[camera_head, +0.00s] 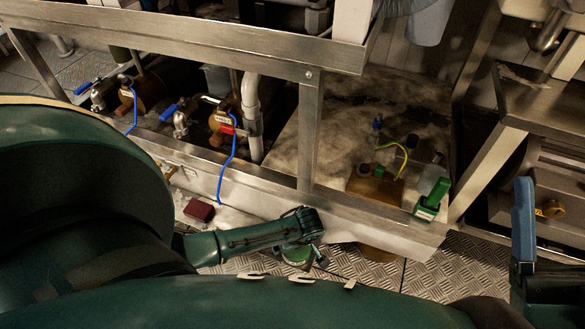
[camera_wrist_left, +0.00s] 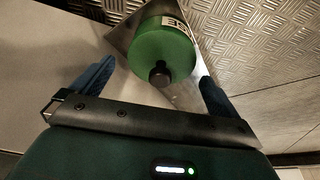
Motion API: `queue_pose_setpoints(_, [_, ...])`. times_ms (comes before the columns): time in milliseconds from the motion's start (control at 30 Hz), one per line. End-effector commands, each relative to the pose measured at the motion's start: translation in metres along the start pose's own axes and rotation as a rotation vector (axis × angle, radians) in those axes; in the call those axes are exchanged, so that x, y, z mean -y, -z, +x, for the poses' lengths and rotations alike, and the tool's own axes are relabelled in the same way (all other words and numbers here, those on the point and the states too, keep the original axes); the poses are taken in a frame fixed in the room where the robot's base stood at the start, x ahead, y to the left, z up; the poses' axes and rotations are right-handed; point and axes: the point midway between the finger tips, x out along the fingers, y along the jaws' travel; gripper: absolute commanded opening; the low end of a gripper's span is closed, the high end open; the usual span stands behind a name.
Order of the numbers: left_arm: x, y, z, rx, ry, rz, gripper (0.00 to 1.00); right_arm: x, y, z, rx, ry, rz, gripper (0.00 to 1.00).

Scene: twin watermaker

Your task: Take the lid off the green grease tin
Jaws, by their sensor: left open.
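The green grease tin shows in the left wrist view with its round green lid (camera_wrist_left: 160,48) and a black knob (camera_wrist_left: 160,75) on top. A pale label (camera_wrist_left: 176,24) is on its side. My left gripper (camera_wrist_left: 152,88) is open, with its blue fingers on either side of the lid's near part, and nothing is gripped. In the head view my left gripper (camera_head: 308,246) is above the tin (camera_head: 296,260) and hides much of it. A blue finger of what looks like my right gripper (camera_head: 523,220) shows at the right edge; its other finger is not clear.
A steel frame (camera_head: 308,130) stands just behind the tin, with pipes and blue-handled valves inside. A dark red block (camera_head: 198,209) lies left of my gripper. A green labelled object (camera_head: 432,200) stands at the frame's right corner. Patterned metal floor (camera_head: 455,275) is clear at right.

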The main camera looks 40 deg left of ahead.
Motion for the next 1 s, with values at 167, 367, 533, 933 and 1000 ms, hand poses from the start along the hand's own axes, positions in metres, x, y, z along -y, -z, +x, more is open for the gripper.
queue_pose_setpoints(167, [-0.0011, -0.0044, 0.0035, 0.000, -0.001, 0.000, 1.00, -0.0016, 0.0057, 0.0019, -0.045, 0.006, -0.031, 0.75])
queue_pose_setpoints(367, [-0.0010, -0.0041, 0.0028, 0.000, 0.000, -0.001, 1.00, -0.0019, 0.0064, 0.0024, -0.046, 0.005, -0.031, 0.75])
queue_pose_setpoints(533, [-0.0008, -0.0041, 0.0029, 0.000, 0.000, -0.001, 0.87, -0.0018, 0.0062, 0.0023, -0.045, 0.005, -0.030, 0.75])
queue_pose_setpoints(933, [-0.0006, -0.0040, 0.0032, 0.000, 0.000, -0.001, 0.54, -0.0018, 0.0061, 0.0023, -0.044, 0.006, -0.030, 0.75])
queue_pose_setpoints(1000, [-0.0006, -0.0039, 0.0031, 0.000, 0.000, -0.001, 0.53, -0.0018, 0.0061, 0.0023, -0.044, 0.006, -0.030, 0.75])
